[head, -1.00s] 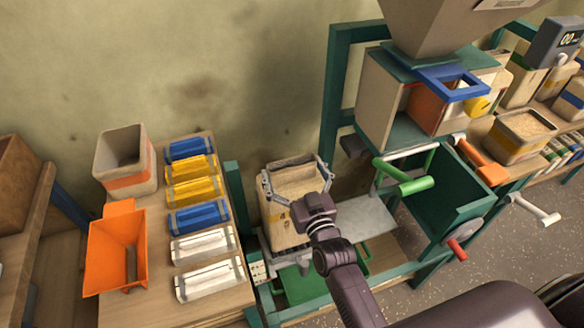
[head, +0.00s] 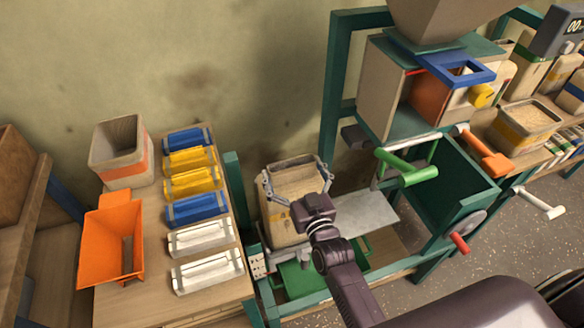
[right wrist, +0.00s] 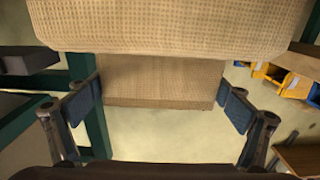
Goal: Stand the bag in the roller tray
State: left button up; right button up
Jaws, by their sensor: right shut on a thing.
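An open-topped tan bag (head: 283,222) stands upright in the middle of the head view. My right gripper (head: 296,177) is shut on it, with one finger on each side near its top. In the right wrist view the bag (right wrist: 165,80) shows between the two finger pads of the right gripper (right wrist: 162,104). A green tray (head: 302,280) lies low, just in front of and below the bag. I cannot tell for sure whether it is the roller tray, nor whether the bag's base touches anything. My left gripper is not in view.
A grey metal plate (head: 368,214) lies right of the bag, beside the green-framed hopper machine (head: 385,95) with a green handle (head: 408,168). On the left, a wooden table (head: 150,235) carries blue, yellow and white packs, an orange scoop (head: 110,250) and a bin (head: 122,150).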

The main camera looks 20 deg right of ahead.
jog(key=shift+f, duration=0.45)
jog(key=o, duration=1.3)
jog(key=shift+f, duration=0.1)
jog(key=s, duration=1.2)
jog(key=s+a+f+g, duration=0.1)
jog(key=s+f+g, duration=0.25)
jog(key=f, duration=0.75)
jog(key=s+f+n+g+y, duration=0.15)
jog(key=s+f, duration=0.25)
jog(key=f, duration=0.7)
jog(key=s+a+f+g+h, duration=0.1)
jog(key=s+f+g, duration=0.3)
jog(key=f, duration=0.8)
jog(key=s+d+f+g, duration=0.2)
jog(key=s+f, duration=0.3)
jog(key=s, duration=0.4)
jog(key=s+d+f+g, duration=0.3)
jog(key=s+f, duration=0.3)
jog(key=s, duration=0.3)
jog(key=s+d+f+g+h, duration=0.1)
jog(key=s+d+f+g, duration=0.2)
jog(key=s+f, duration=0.3)
jog(key=shift+s+d+n, duration=0.15)
jog(key=shift+s, duration=0.65)
jog(key=shift+s+d+n, duration=0.1)
jog(key=shift+s, duration=0.65)
